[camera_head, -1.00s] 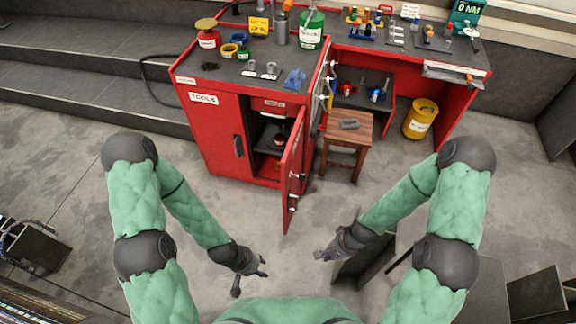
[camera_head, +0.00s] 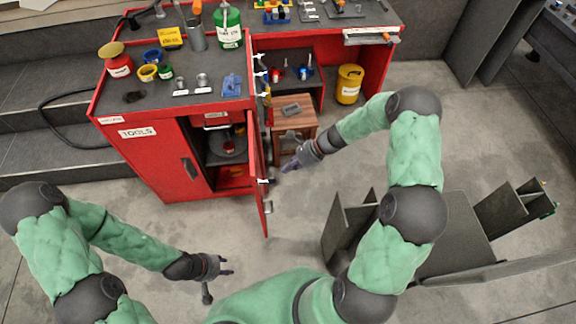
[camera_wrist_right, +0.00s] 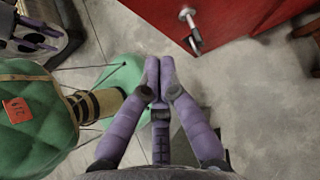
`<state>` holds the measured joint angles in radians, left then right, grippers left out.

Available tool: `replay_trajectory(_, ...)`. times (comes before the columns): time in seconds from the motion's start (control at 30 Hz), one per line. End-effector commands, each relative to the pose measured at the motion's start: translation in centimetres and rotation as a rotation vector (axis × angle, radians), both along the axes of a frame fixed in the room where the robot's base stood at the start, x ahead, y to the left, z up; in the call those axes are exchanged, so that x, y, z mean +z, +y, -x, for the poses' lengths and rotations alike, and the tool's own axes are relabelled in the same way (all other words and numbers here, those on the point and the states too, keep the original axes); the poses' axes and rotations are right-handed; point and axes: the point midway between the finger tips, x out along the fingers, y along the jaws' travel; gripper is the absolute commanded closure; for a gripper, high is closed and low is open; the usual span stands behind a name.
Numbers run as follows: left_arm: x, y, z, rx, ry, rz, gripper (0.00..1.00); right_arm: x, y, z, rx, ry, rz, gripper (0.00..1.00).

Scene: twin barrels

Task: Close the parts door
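The parts door (camera_head: 256,175) is a red panel hinged on the red cabinet. It stands wide open, swung out toward me, with small silver handles (camera_head: 267,206) on its right face. In the right wrist view the red panel (camera_wrist_right: 225,20) and a silver handle (camera_wrist_right: 191,30) show near the top. My right gripper (camera_head: 287,168) is just right of the door, apart from it and empty. Its purple fingers (camera_wrist_right: 160,68) lie close together in the wrist view. My left gripper (camera_head: 231,266) is low, left of the door, empty, with its fingers slightly apart.
The open compartment (camera_head: 226,150) holds small items on shelves. A closed tools door (camera_head: 160,165) is to its left. A wooden stool (camera_head: 303,116) stands behind my right gripper. A yellow bin (camera_head: 349,84) is under the workbench. The floor between my grippers is clear.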

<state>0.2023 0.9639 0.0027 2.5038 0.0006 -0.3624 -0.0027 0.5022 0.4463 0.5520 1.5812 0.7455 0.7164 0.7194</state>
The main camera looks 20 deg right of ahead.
Motion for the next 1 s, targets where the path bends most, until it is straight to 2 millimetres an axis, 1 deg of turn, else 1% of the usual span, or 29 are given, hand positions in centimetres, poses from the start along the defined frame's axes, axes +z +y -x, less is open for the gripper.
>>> replay_trajectory(0.03,-0.7,0.0,0.0,0.0,0.0,0.0,0.6,-1.1,0.8,-0.1,0.005,0.001,0.0,1.0)
replay_trajectory(0.3,-2.4,0.0,0.0,0.0,-0.001,0.0,0.6,-4.6,4.2,-1.2,0.005,0.001,0.001,1.0)
replay_trajectory(0.43,-3.0,0.0,0.0,0.0,-0.001,0.0,0.6,-4.4,6.0,-1.8,0.006,-0.002,0.002,1.0)
replay_trajectory(0.6,-3.4,0.0,-0.1,0.0,-0.001,0.0,0.6,-4.3,7.4,-2.2,0.004,-0.001,0.002,1.0)
replay_trajectory(0.77,-3.5,0.0,-0.1,0.0,-0.001,0.0,0.6,-4.2,7.8,-2.4,0.003,-0.001,0.002,1.0)
replay_trajectory(1.0,-3.5,0.0,-0.1,0.0,-0.001,0.0,0.6,-4.2,7.8,-2.4,0.003,-0.001,0.002,1.0)
